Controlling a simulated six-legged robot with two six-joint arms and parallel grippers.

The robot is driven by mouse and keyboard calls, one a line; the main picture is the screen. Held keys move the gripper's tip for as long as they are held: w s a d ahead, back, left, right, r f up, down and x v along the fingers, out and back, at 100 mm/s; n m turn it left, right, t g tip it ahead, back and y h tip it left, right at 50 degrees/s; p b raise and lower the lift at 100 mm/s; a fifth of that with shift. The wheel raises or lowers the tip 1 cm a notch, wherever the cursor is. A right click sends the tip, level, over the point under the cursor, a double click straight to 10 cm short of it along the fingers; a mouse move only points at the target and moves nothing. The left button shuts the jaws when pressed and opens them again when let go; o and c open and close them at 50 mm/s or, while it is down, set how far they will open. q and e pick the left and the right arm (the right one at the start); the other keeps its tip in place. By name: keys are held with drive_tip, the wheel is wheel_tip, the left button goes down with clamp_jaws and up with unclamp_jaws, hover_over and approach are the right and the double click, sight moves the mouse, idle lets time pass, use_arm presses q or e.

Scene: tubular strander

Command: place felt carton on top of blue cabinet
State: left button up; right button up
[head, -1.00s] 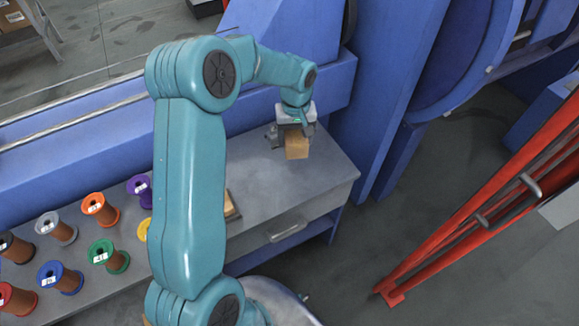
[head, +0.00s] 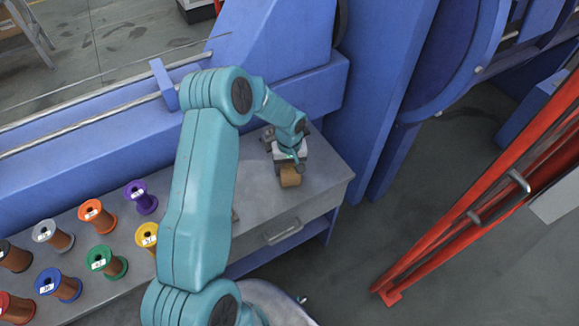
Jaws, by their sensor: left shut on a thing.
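A small brown carton (head: 290,178) is held at the fingertips of my left gripper (head: 289,166). The gripper is shut on it, above the right part of a grey bench top. I cannot tell whether the carton touches the bench top. The gripper's body covers the carton's far side. No separate blue cabinet can be told for sure; the large blue structures (head: 385,80) look like machine housing. My right gripper is not in view.
Several wire spools, among them a purple one (head: 140,197), stand on the left of the grey bench (head: 325,165). The bench has a drawer (head: 283,232). A red frame (head: 470,200) stands at the right. Floor between bench and frame is clear.

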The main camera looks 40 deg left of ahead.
use_arm(q)
drive_tip(key=shift+f, duration=0.2)
drive_tip(key=o, duration=1.1)
drive_tip(key=shift+w, duration=0.1)
drive_tip(key=shift+r, duration=0.1)
drive_tip(key=shift+r, duration=0.25)
wheel_tip(320, 180, up, 11)
drive_tip(key=shift+f+b, duration=0.1)
drive_tip(key=shift+b, duration=0.35)
drive_tip(key=shift+r, duration=0.45)
drive_tip(key=shift+f, duration=0.1)
